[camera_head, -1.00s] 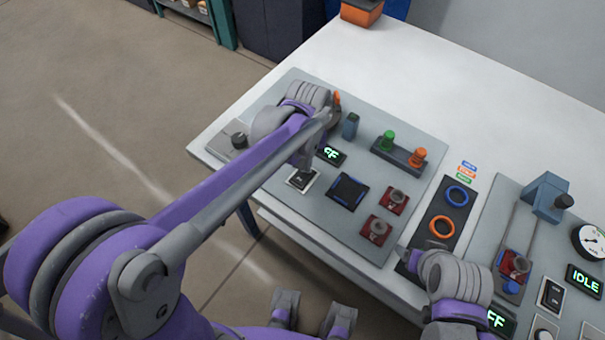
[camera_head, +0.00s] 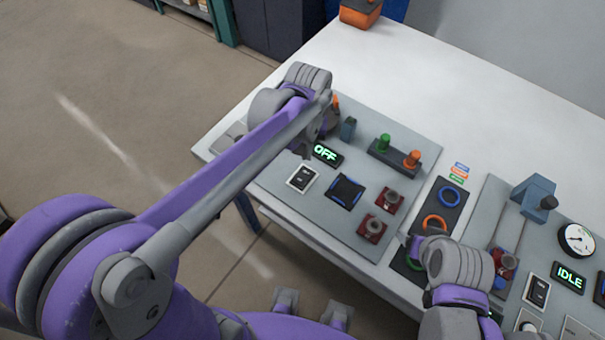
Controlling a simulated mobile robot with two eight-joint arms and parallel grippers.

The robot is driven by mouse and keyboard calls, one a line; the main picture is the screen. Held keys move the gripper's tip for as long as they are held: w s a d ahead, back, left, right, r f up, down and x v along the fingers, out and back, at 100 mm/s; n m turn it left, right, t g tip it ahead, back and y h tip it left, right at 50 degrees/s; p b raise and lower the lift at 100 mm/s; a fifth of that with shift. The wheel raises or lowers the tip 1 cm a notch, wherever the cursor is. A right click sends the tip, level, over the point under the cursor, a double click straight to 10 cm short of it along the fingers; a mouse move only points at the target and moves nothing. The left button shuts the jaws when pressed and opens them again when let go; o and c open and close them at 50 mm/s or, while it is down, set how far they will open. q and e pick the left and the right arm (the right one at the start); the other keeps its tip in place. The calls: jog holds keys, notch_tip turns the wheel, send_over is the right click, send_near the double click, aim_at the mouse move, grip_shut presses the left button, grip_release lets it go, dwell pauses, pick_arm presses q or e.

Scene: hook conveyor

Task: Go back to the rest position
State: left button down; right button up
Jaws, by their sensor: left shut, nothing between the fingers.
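My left gripper (camera_head: 303,151) hangs from the purple and grey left arm, over the left panel (camera_head: 318,216). It is shut and empty, a little above and behind a white-framed rocker switch (camera_head: 302,178), apart from it. My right gripper (camera_head: 410,243) is low at the right, near the front edge by the dark ring plate. Its fingers are small and partly hidden, so its opening is unclear.
The left panel also bears a black square pad (camera_head: 345,191), red-based knobs (camera_head: 374,228) and green and orange posts (camera_head: 397,152). The ring plate (camera_head: 455,207) lies between the panels. The right panel has a gauge (camera_head: 577,239) and an IDLE display (camera_head: 569,277). The table's back is mostly clear.

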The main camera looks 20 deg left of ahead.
pick_arm(q)
jog(key=shift+s, duration=0.1)
dwell(0.3)
jog(key=s+a+m+t, duration=0.1)
jog(key=s+a+t, duration=0.1)
jog(key=s, duration=0.5)
jog(key=s+a+f+m+t, duration=0.1)
jog(key=s+a+t, duration=0.2)
jog(key=s, duration=0.4)
jog(key=shift+a+f, duration=0.25)
jog(key=shift+a, duration=0.6)
